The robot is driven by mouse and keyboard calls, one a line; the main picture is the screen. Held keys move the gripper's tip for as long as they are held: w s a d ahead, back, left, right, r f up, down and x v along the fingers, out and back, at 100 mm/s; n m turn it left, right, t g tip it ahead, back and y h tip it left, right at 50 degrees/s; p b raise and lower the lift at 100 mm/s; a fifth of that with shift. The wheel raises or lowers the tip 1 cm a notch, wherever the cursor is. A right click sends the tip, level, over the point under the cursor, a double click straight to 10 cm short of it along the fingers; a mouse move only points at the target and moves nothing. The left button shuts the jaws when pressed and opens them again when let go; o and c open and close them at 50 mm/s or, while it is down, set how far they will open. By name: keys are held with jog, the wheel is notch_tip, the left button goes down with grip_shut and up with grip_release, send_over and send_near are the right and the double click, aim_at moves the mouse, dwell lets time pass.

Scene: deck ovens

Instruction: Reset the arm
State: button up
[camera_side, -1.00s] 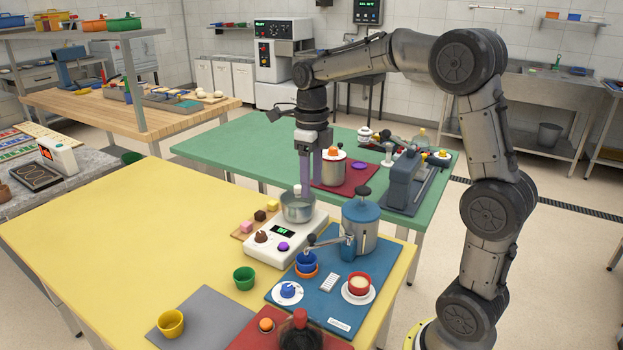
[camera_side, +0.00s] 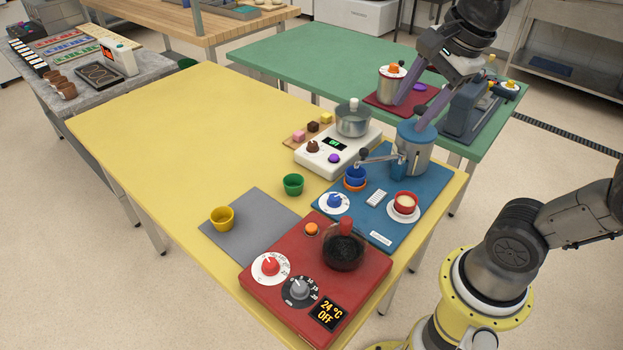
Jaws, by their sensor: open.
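My gripper (camera_side: 411,114) is at the upper right, tilted, with its two purple-grey fingers spread apart and nothing between them. In the picture its fingertips overlap the area between the steel pot with an orange knob (camera_side: 388,90) and the blue-lidded steel canister (camera_side: 416,160). I cannot tell how high it is above them. My arm bends out of the picture at the top and comes back in at the right, above its yellow base.
A steel pot (camera_side: 352,122) stands on the white scale (camera_side: 325,160). A blue mat (camera_side: 375,222) holds cups and the canister. A red control unit (camera_side: 275,300) with a dark round vessel (camera_side: 344,252) is in front. The yellow table's left side (camera_side: 160,140) is clear.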

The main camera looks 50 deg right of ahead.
jog(key=s+f+n, duration=0.3)
jog(key=n, duration=0.7)
jog(key=s+a+f+n+t, duration=0.1)
jog(key=s+f+n, duration=0.2)
jog(key=n, duration=0.8)
jog(key=shift+a, duration=0.25)
